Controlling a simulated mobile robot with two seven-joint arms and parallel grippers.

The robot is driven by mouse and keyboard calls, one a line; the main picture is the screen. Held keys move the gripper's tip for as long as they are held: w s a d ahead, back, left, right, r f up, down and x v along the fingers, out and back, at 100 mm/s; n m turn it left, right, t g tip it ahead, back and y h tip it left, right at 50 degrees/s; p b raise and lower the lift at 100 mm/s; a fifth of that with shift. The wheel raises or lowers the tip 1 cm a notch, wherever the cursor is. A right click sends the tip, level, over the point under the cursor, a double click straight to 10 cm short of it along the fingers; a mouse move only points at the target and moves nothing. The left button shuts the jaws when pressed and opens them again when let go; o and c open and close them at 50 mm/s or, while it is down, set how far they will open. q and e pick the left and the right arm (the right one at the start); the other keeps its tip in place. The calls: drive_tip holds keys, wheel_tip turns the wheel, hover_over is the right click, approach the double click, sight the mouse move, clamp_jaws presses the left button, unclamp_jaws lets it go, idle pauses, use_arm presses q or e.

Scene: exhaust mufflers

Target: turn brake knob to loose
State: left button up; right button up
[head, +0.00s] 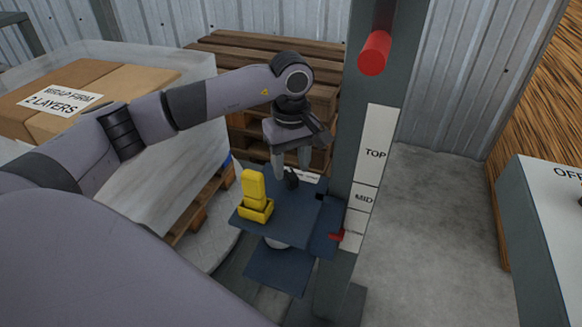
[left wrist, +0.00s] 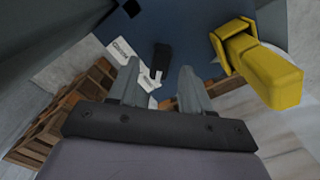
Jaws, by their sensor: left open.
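A small black knob (head: 291,180) stands on the blue plate (head: 290,215), beside white labels. The knob (left wrist: 162,62) also shows in the left wrist view, just beyond the fingertips. I take it to be the brake knob. My left gripper (head: 291,168) points down above the knob, its fingers apart and empty. In the left wrist view the open left gripper (left wrist: 159,72) has the knob roughly in line with the gap between its fingers. The white label (left wrist: 122,50) is only partly readable. I cannot tell the knob's setting. My right gripper is not in view.
A yellow block-shaped part (head: 255,195) stands on the plate left of the knob. A grey post (head: 346,170) with TOP and MID labels and a red-ended bar (head: 374,54) rises close on the right. Wooden pallets (head: 225,45) are behind. Floor right of the post is clear.

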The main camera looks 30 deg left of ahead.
sight(291, 174)
use_arm(q)
wheel_tip(291, 174, up, 6)
drive_tip(key=shift+f, duration=0.25)
idle(0.5)
